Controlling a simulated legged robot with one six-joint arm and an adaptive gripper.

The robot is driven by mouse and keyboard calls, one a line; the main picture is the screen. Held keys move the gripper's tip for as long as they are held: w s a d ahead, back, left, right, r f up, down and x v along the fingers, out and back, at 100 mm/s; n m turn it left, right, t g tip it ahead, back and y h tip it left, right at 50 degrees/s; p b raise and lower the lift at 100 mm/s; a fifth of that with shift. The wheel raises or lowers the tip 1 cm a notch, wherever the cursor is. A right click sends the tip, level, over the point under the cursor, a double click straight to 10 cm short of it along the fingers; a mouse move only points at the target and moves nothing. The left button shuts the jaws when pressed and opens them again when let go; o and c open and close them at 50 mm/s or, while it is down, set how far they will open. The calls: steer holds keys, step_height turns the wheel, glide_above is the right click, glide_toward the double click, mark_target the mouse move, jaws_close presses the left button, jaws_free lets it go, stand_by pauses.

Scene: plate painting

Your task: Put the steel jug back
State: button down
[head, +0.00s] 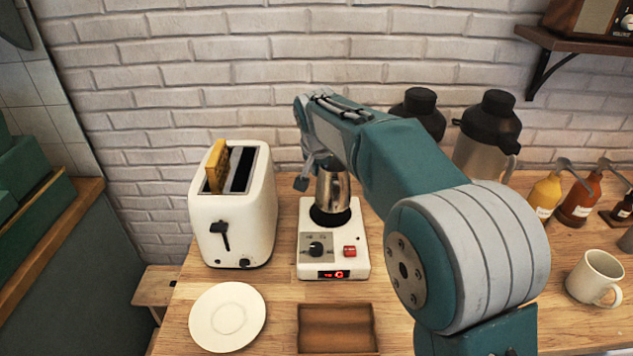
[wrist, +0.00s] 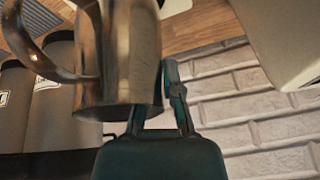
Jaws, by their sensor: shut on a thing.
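The steel jug (head: 333,190) is a small shiny metal jug, upright at the black round plate of the white hot-plate unit (head: 310,266). I cannot tell whether its base touches the plate or hovers just above it. My gripper (head: 314,172) is at the jug's upper part and shut on it; the arm hides part of the jug's top. In the wrist view the jug (wrist: 135,50) is large, with its handle to the left. There my gripper (wrist: 158,112) reaches up to the jug's body, and one finger is partly hidden by it.
A white toaster (head: 232,215) with bread stands left of the unit. A white plate (head: 227,316) and a wooden tray (head: 338,328) lie in front. Dark-topped flasks (head: 487,140), sauce bottles (head: 580,197) and a cream mug (head: 594,277) stand right. A brick wall is behind.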

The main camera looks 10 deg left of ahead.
steer(key=f, duration=0.3)
steer(key=shift+w+a+f, duration=0.2)
steer(key=shift+f, duration=0.05)
steer(key=shift+a+f, duration=0.15)
steer(key=shift+a, duration=0.05)
steer(key=c, duration=0.8)
jaws_free()
steer(key=shift+d, duration=0.2)
